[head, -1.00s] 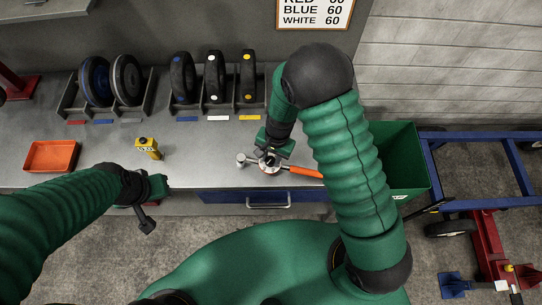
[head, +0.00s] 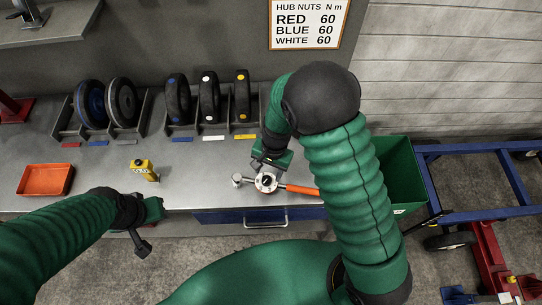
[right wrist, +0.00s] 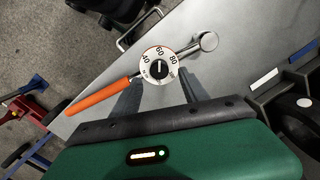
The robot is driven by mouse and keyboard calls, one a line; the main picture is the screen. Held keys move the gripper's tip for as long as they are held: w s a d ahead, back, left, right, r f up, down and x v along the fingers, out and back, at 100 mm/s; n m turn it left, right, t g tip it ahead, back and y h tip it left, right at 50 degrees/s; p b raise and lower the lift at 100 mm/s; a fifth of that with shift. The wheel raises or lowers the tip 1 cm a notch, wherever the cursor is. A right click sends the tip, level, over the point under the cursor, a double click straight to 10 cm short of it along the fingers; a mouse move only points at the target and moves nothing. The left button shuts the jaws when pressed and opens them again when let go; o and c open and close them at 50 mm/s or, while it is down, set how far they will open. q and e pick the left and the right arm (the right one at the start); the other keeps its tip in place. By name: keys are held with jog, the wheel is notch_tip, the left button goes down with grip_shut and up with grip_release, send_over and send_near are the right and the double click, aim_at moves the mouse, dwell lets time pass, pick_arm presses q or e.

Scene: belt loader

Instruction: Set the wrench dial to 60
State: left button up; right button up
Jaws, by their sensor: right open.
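The torque wrench lies on the bench with an orange handle (head: 301,189) and a round metal head at its left end. Its white dial (head: 266,183) has a black knob in the middle. In the right wrist view the dial (right wrist: 159,66) shows 40, 60 and 80 around the knob; I cannot tell surely which number the knob points to. My right gripper (head: 268,164) is just behind the dial in the head view, its fingers apart and empty, with the dial beyond the fingertips. My left gripper (head: 142,240) hangs by the bench's front edge; its jaw opening is unclear.
Wheels stand in racks at the bench's back. An orange tray (head: 45,180) and a yellow device (head: 143,168) sit to the left. A green bin (head: 402,170) stands right of the bench.

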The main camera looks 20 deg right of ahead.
notch_tip(320, 180, up, 12)
jog(key=d, duration=0.1)
jog(key=shift+d+r, duration=0.2)
jog(key=shift+s, duration=0.1)
